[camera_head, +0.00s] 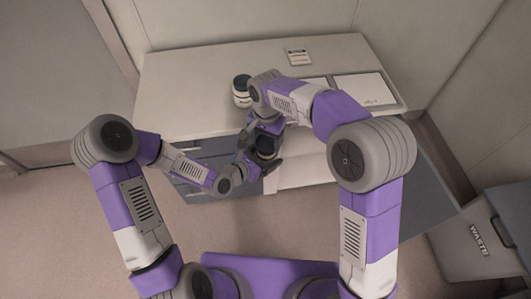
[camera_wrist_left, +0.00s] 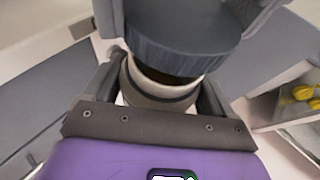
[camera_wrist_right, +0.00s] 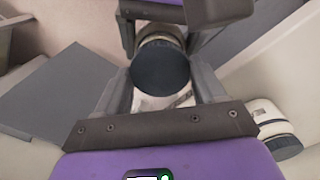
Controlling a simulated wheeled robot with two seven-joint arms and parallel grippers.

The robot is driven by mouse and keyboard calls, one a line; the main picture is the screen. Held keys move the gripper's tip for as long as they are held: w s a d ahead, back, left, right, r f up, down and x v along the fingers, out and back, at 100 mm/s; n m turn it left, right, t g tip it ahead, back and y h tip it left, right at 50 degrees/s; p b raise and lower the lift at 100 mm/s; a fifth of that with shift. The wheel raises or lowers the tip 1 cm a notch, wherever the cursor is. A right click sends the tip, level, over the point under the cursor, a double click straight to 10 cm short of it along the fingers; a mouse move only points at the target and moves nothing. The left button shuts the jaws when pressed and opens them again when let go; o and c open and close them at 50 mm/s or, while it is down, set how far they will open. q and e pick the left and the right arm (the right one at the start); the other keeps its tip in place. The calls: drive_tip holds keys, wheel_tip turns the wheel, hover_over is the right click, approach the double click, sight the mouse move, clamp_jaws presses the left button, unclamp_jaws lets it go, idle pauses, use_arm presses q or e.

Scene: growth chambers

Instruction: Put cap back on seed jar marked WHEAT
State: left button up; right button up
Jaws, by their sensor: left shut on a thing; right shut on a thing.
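My left gripper (camera_head: 255,160) is shut on a pale jar (camera_wrist_left: 158,98), held off the counter in front of its edge. My right gripper (camera_head: 264,138) is shut on a dark round cap (camera_wrist_right: 160,68) over the jar. In the left wrist view the ribbed cap (camera_wrist_left: 180,45) is above the jar's mouth, with a dark brown band between them. I cannot tell whether cap and jar touch. In the head view the dark cap (camera_head: 265,147) is partly hidden by my grippers. No WHEAT label is readable on the held jar.
Another white jar (camera_head: 241,96) with a dark lid stands on the counter (camera_head: 190,85); it also shows in the right wrist view (camera_wrist_right: 268,118). A small labelled card (camera_head: 299,57) and a pale panel (camera_head: 363,90) lie behind. A WASTE bin (camera_head: 485,240) stands right. Yellow items (camera_wrist_left: 302,93) show at right.

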idle(0.4)
drive_tip(key=shift+f, duration=0.95)
drive_tip(key=shift+f, duration=0.5)
